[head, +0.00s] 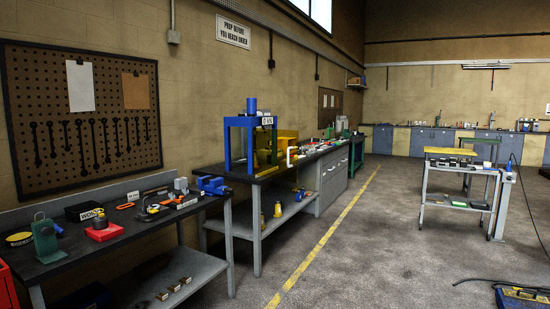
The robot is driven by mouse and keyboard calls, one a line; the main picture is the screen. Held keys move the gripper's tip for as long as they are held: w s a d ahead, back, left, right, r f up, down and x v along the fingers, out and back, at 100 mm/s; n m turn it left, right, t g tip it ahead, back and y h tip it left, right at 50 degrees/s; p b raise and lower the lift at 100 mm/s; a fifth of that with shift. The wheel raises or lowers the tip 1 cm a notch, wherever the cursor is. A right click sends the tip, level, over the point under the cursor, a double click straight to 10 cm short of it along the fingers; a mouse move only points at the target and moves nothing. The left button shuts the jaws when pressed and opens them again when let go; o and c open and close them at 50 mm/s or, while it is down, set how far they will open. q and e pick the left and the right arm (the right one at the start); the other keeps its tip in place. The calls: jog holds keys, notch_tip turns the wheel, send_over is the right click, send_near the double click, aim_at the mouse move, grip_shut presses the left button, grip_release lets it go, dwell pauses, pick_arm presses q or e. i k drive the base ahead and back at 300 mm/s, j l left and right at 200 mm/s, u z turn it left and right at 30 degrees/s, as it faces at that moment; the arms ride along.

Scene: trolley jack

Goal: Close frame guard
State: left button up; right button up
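A blue press frame (228,147) stands on the long dark workbench in the middle distance, against the left wall. A blue cylinder (252,105) sits on top of it, and a small white label (267,121) is on its top right. Yellow parts (264,145) show inside and at the right side of the frame. At this size I cannot tell which part is the guard or how far it stands open. Neither of my grippers is in view.
A nearer bench (90,250) at left holds tools and a blue vise (213,185). A trolley (455,187) stands at right. A yellow floor line (322,242) runs beside the benches. The middle floor (385,225) is clear. A blue and yellow object (522,297) lies at lower right.

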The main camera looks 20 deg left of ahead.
aim_at(291, 148)
jog(key=i+j+u, duration=0.25)
jog(key=i, duration=0.2)
jog(key=i+u, duration=0.25)
jog(key=i, duration=0.2)
